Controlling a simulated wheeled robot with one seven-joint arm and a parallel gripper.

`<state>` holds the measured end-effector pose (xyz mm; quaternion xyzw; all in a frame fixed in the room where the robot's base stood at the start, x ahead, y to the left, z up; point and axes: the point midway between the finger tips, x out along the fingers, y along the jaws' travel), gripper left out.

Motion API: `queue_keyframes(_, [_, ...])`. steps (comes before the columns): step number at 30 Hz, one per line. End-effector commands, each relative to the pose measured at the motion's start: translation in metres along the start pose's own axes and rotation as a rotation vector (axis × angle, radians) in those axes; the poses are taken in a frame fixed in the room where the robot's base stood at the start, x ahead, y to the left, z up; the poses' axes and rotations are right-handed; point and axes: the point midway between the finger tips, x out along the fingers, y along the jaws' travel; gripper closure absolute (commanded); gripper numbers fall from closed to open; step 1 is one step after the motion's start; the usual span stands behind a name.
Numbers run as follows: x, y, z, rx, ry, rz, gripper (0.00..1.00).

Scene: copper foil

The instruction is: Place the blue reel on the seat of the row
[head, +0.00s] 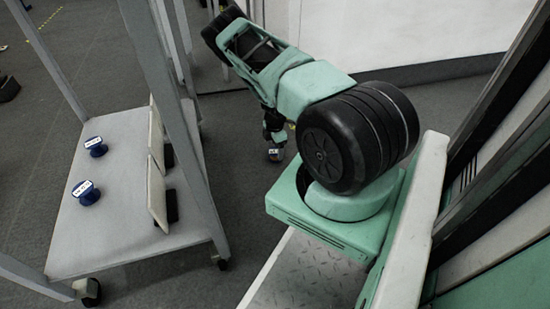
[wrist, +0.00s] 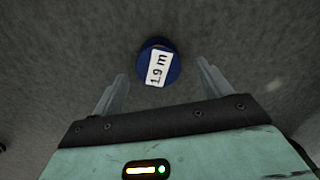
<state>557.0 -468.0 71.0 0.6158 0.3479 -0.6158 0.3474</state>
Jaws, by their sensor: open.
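A blue reel (wrist: 173,72) with a white label reading "19 m" is on the grey floor in the wrist view. My gripper (wrist: 162,75) is open, with its fingers on either side below the reel and no visible contact. In the head view my gripper (head: 274,140) is low, just above a small labelled item (head: 275,156), apparently this reel, partly hidden. Two other blue reels with white labels, one farther (head: 96,148) and one nearer (head: 86,194), stand in a row on the pale shelf (head: 120,235). No seat marking is clear on the shelf.
Grey uprights (head: 165,95) frame the wheeled rack at left. White upright panels (head: 156,190) line the shelf's right side, with a dark piece beside them. The floor between rack and arm is open. A pale wall (head: 440,35) stands behind.

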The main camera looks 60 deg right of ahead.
Motion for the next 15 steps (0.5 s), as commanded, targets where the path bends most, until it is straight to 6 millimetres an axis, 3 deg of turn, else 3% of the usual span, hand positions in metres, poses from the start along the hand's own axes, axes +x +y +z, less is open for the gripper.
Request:
queue_keyframes(1, [0.012, 0.001, -0.001, 0.000, 0.001, 0.001, 0.23])
queue_keyframes(7, [0.037, 0.002, -0.001, 0.001, 0.000, 0.001, 0.23])
queue_keyframes(15, [0.038, 0.002, -0.001, 0.001, 0.000, 0.001, 0.23])
